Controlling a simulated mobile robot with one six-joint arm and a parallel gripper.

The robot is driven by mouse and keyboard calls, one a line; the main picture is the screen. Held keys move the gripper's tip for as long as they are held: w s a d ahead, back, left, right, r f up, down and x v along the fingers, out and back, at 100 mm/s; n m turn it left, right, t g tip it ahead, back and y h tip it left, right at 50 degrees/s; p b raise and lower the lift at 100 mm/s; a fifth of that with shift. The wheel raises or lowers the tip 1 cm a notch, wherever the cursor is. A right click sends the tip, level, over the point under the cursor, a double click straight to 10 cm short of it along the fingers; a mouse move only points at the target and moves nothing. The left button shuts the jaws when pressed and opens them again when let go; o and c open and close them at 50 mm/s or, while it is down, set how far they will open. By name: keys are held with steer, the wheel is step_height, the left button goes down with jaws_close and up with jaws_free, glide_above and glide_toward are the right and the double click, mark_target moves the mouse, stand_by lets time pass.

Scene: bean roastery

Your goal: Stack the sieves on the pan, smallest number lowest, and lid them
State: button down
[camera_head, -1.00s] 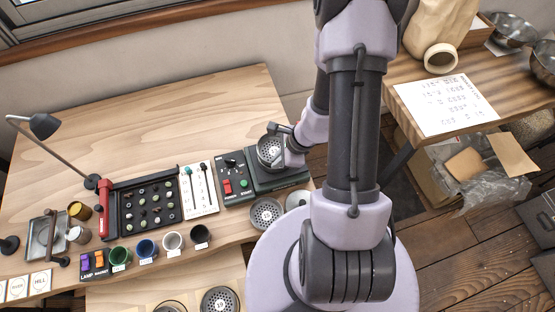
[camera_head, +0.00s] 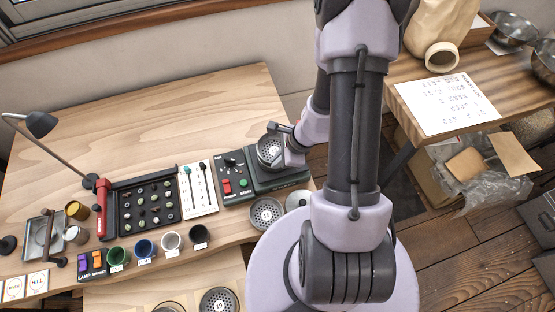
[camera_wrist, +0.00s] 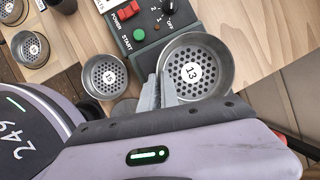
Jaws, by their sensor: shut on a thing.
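A metal sieve marked 13 (camera_wrist: 191,71) is at the grey shaker machine, and it also shows in the head view (camera_head: 270,151). My gripper (camera_wrist: 167,91) is shut on its near rim. Whether the pan is beneath it is hidden. A second sieve (camera_wrist: 104,78) stands left of it, its number too small to read surely; in the head view it is in front of the machine (camera_head: 266,214). Another sieve (camera_head: 219,302) is at the bottom edge, beside a partly cut-off round piece (camera_head: 170,308). A pale round disc (camera_head: 297,200), perhaps the lid, is partly hidden by my arm.
The shaker's panel (camera_head: 236,180) has a red switch and a green button. Left of it are a white slider board (camera_head: 199,190), a black bean tray (camera_head: 146,205) and several cups (camera_head: 172,241). A desk lamp (camera_head: 41,124) stands far left. The table's back is clear.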

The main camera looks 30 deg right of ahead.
steer(key=shift+f+b, duration=0.55)
steer(key=shift+b, duration=0.05)
steer(key=c, duration=1.9)
jaws_free()
steer(key=shift+r, duration=0.1)
steer(key=p+v, duration=0.8)
steer(key=v, duration=0.3)
steer(key=shift+p, duration=0.3)
steer(key=shift+w, duration=0.1)
